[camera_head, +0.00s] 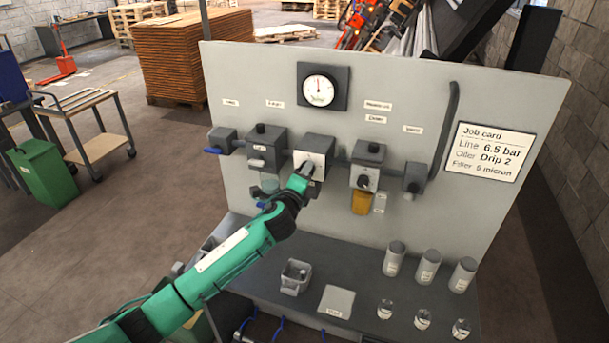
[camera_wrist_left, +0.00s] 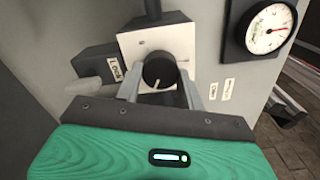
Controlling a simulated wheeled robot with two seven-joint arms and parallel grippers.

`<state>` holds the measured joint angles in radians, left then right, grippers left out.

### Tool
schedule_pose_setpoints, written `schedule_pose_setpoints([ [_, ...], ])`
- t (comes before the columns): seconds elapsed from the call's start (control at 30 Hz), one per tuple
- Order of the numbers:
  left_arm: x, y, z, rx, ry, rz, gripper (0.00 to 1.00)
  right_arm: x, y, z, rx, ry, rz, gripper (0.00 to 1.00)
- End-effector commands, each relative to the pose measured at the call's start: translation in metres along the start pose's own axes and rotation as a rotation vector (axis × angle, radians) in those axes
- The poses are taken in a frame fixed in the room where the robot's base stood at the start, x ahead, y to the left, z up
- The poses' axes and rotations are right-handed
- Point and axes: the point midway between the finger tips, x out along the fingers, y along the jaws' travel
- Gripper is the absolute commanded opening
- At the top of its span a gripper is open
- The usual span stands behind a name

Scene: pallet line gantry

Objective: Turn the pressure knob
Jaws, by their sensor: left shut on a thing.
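The pressure knob (camera_wrist_left: 160,72) is a round black knob with a pale pointer mark, on the white face of the regulator block (camera_wrist_left: 152,42). In the head view the regulator block (camera_head: 314,150) sits mid-panel, below the gauge. My left gripper (camera_wrist_left: 162,92) is shut on the knob, one grey finger on each side of it. In the head view my left gripper (camera_head: 305,170) reaches the block and hides the knob. The pressure gauge (camera_head: 319,90) is round and white with a needle; it also shows in the wrist view (camera_wrist_left: 270,27). My right gripper is not in view.
The job card (camera_head: 491,150) reads Line 6.5 bar, Oiler Drip 2, Filter 5 micron. The filter unit (camera_head: 267,147) and oiler (camera_head: 367,165) flank the regulator closely. Grey canisters (camera_head: 428,266), small jars and a small bin (camera_head: 295,277) stand on the shelf below.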

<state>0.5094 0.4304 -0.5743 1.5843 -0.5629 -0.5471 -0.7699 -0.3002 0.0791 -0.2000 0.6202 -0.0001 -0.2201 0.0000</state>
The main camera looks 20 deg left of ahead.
Motion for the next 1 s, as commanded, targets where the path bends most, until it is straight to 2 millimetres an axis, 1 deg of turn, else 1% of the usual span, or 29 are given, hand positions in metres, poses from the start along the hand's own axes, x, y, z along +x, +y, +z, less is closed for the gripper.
schedule_pose_setpoints([
  [0.17, 0.000, 0.001, -0.001, -0.001, 0.001, 0.002, 0.16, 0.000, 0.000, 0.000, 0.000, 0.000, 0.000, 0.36],
  [0.2, 0.000, 0.001, -0.001, -0.001, 0.001, 0.002, 0.47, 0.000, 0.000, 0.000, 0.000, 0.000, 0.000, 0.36],
  [0.27, 0.000, 0.001, -0.001, -0.001, 0.001, 0.002, 0.59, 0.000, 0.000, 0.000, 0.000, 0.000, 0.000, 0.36],
  [0.3, 0.000, 0.001, -0.001, -0.001, 0.001, 0.002, 0.61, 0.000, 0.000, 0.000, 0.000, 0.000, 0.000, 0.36],
  [0.57, -0.001, 0.001, 0.000, -0.001, 0.001, 0.001, 0.61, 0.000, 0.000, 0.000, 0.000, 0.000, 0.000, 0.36],
  [0.67, -0.005, 0.001, -0.001, -0.001, 0.001, 0.000, 0.61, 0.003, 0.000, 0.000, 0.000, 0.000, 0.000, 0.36],
  [0.77, -0.014, 0.003, -0.001, -0.002, 0.001, 0.001, 0.61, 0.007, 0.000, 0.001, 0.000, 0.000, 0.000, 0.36],
  [0.83, -0.024, 0.003, -0.001, -0.001, 0.002, -0.001, 0.61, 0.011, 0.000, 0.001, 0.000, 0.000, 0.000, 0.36],
  [1.0, -0.054, 0.005, -0.002, -0.001, 0.002, 0.000, 0.61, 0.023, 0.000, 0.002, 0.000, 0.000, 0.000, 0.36],
])
